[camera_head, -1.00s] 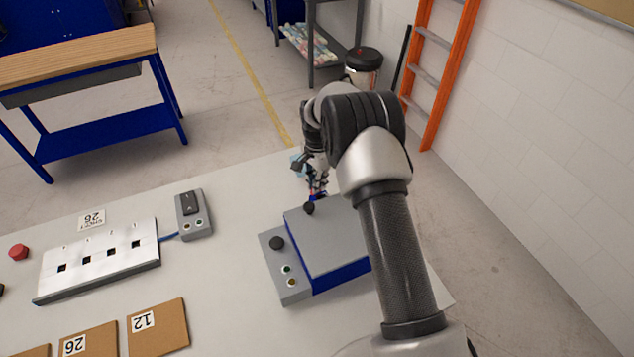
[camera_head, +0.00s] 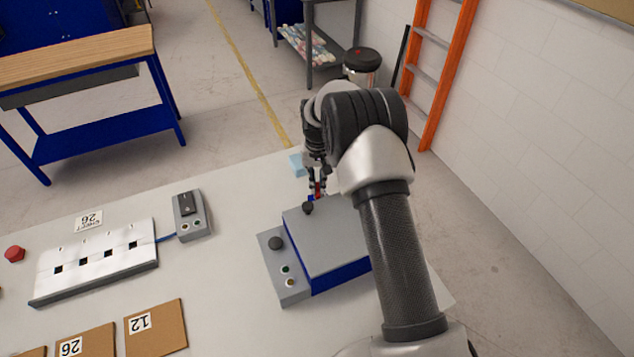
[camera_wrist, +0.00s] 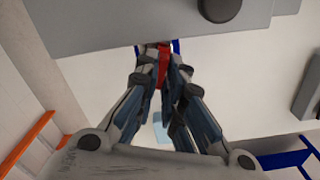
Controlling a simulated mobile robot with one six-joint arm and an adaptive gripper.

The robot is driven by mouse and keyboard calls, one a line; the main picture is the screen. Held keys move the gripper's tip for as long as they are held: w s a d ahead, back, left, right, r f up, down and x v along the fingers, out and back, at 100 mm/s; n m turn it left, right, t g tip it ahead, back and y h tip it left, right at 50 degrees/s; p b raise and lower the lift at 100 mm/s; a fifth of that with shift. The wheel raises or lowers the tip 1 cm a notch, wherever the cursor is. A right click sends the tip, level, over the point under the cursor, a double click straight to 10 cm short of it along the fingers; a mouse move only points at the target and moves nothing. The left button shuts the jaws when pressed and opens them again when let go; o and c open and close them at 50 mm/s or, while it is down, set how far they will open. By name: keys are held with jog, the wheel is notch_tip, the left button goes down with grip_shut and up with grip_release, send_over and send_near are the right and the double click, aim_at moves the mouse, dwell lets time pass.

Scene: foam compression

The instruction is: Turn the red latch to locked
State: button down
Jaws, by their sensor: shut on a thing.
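The red latch (camera_wrist: 162,66) shows between the fingertips of my gripper (camera_wrist: 160,72) in the wrist view, and the fingers are shut on it. In the head view the red latch (camera_head: 318,188) is a small strip below my gripper (camera_head: 317,182), at the far edge of the grey-topped blue box (camera_head: 330,232). A small blue part sits beside the latch. The grey top of the box fills the upper part of the wrist view. The latch's pivot and any locked marking are hidden or too small to tell.
A black knob (camera_head: 308,207) stands on the box close to my gripper. A grey control panel (camera_head: 284,285) adjoins the box on the left. A light blue block (camera_head: 296,164) lies behind. A metal plate with sockets (camera_head: 95,262) and a switch box (camera_head: 190,213) stand further left.

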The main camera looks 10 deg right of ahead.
aim_at(318, 185)
jog(key=shift+d+n, duration=0.1)
jog(key=shift+n, duration=2)
jog(key=c, duration=1.7)
grip_release()
jog(key=shift+r, duration=0.15)
notch_tip(318, 185, up, 12)
